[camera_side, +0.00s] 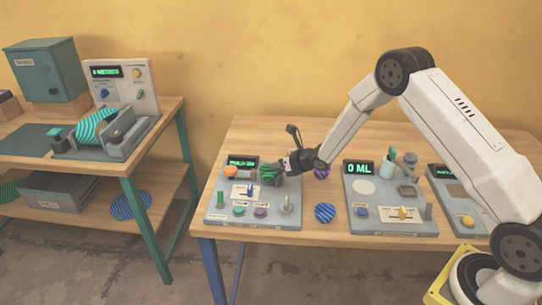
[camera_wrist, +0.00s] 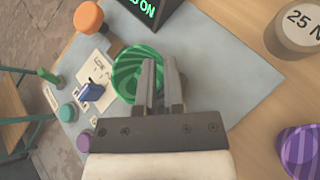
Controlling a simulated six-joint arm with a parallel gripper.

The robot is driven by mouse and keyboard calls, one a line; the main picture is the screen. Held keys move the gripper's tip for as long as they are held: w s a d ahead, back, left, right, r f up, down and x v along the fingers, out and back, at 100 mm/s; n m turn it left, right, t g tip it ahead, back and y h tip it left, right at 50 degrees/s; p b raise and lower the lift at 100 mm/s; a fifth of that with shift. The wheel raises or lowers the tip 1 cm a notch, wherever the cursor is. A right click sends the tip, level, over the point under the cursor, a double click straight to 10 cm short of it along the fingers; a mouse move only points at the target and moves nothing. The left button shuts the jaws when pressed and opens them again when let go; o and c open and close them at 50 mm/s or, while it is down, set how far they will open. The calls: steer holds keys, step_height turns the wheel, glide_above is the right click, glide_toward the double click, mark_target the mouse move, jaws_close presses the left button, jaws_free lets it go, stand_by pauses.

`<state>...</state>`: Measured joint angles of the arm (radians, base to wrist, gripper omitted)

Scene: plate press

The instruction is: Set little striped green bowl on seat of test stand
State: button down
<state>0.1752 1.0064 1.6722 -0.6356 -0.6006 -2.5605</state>
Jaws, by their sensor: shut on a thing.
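The little striped green bowl (camera_side: 267,174) is in my gripper (camera_side: 283,168), over the back part of the left grey board on the right-hand table. This board, the likely test stand (camera_side: 265,215), has a green-lit display, an orange knob and several small controls. In the wrist view the bowl (camera_wrist: 128,72) is at the fingertips, with my gripper (camera_wrist: 160,75) shut on its near rim. The display (camera_wrist: 142,8) is just beyond it. I cannot tell whether the bowl touches the board. The seat is not clearly visible; the bowl and gripper cover that area.
The orange knob (camera_wrist: 89,17) and blue lever (camera_wrist: 92,91) stand close left of the bowl. A purple striped bowl (camera_side: 321,172) and a blue striped bowl (camera_side: 325,212) lie right of the board. A "25 N" cylinder (camera_wrist: 300,25) stands nearby. Another board (camera_side: 375,222) reads "0 ML".

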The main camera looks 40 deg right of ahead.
steer(key=c, duration=0.7)
jaws_free()
steer(key=shift+f, duration=0.1)
steer(key=shift+o, duration=0.2)
steer(key=shift+s+d, duration=0.1)
steer(key=shift+d, duration=0.05)
steer(key=shift+s, duration=0.1)
steer(key=shift+s+d+r, duration=0.15)
steer(key=shift+s+r, duration=0.1)
steer(key=shift+s, duration=0.15)
steer(key=shift+a+r+v, duration=0.15)
steer(key=shift+v, duration=1.5)
steer(key=shift+a+r+v, duration=0.1)
steer(key=shift+r+v, duration=0.05)
steer(key=shift+v, duration=1.45)
steer(key=shift+w, duration=0.1)
